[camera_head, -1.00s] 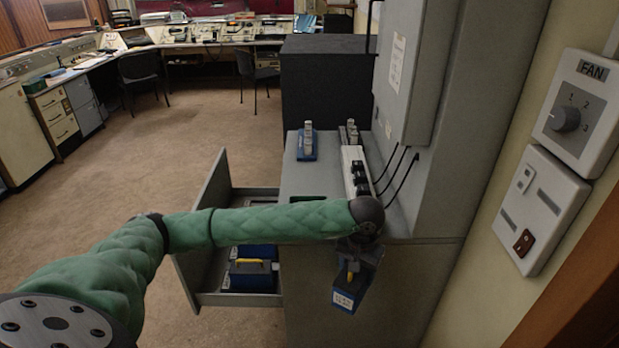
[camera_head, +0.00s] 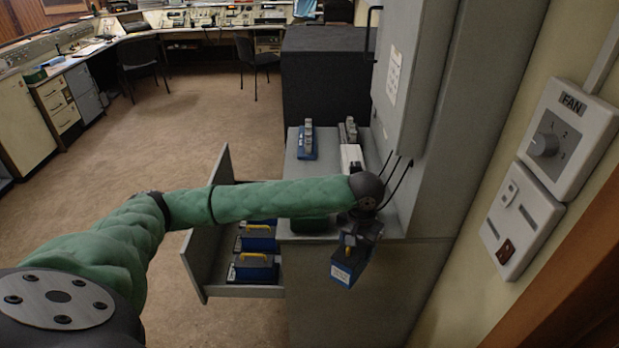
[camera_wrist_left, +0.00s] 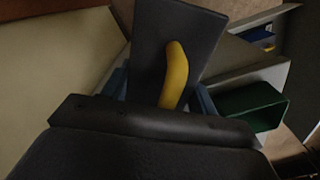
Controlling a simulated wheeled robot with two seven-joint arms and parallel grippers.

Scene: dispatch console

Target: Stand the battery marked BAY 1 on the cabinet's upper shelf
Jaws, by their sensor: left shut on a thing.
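My left gripper (camera_head: 358,238) is shut on a dark-topped blue battery (camera_head: 348,268) and holds it hanging in front of the grey cabinet (camera_head: 335,270). A pale label shows on the battery's side, too small to read. In the left wrist view the battery's dark top (camera_wrist_left: 150,40) and its yellow handle (camera_wrist_left: 176,75) sit between the fingers. I cannot make out an upper shelf. My right gripper is not in view.
An open drawer (camera_head: 195,265) holds more blue batteries (camera_head: 258,238) with yellow handles. A tall grey enclosure (camera_head: 425,80) with cables rises behind. Open floor lies left.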

